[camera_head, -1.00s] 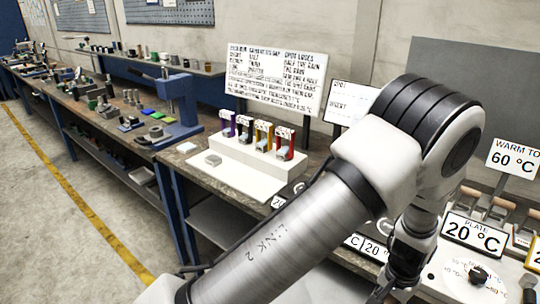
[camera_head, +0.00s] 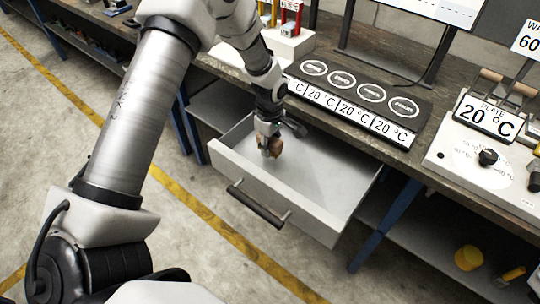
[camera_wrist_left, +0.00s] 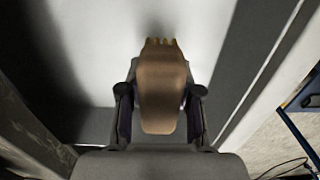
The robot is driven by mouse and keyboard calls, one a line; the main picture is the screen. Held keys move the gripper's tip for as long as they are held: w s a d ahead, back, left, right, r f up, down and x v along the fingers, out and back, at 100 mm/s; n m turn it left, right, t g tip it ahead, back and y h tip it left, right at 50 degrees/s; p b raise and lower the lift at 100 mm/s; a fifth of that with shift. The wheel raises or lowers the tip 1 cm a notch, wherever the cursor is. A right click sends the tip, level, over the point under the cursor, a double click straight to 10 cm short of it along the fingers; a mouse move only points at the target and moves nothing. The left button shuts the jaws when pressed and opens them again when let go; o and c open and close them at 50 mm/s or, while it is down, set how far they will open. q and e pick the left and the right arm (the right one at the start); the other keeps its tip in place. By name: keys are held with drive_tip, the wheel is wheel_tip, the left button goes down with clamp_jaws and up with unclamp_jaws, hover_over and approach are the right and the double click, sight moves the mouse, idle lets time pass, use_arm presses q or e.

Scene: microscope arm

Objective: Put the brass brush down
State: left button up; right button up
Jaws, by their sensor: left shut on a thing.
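The brass brush (camera_wrist_left: 161,90) shows in the left wrist view as a tan-brown block with a few short points at its far end. My left gripper (camera_wrist_left: 160,108) is shut on it, one finger on each side. In the head view my left gripper (camera_head: 268,140) points down into the open drawer (camera_head: 262,190), at its left part, and the brush (camera_head: 274,147) shows small at its tips. I cannot tell whether the brush touches the drawer floor. My right gripper is not in view.
The drawer's middle and right floor is bare. Its dark handle (camera_head: 258,205) faces the front. Above it on the bench are a black pad with round marks (camera_head: 357,88) and a white plate unit (camera_head: 485,165). A yellow cup (camera_head: 468,258) is on the lower shelf.

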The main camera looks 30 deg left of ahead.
sight(271, 161)
use_arm(q)
wheel_tip(271, 161, down, 4)
drive_tip(key=shift+f, duration=0.25)
drive_tip(key=shift+f, duration=0.2)
drive_tip(key=shift+s+d+f, duration=0.1)
drive_tip(key=shift+s+f, duration=0.25)
drive_tip(key=shift+s, duration=0.05)
drive_tip(key=o, duration=1.1)
drive_tip(key=shift+w+f, duration=0.25)
drive_tip(key=shift+w+r, duration=0.1)
drive_tip(key=shift+r, duration=0.1)
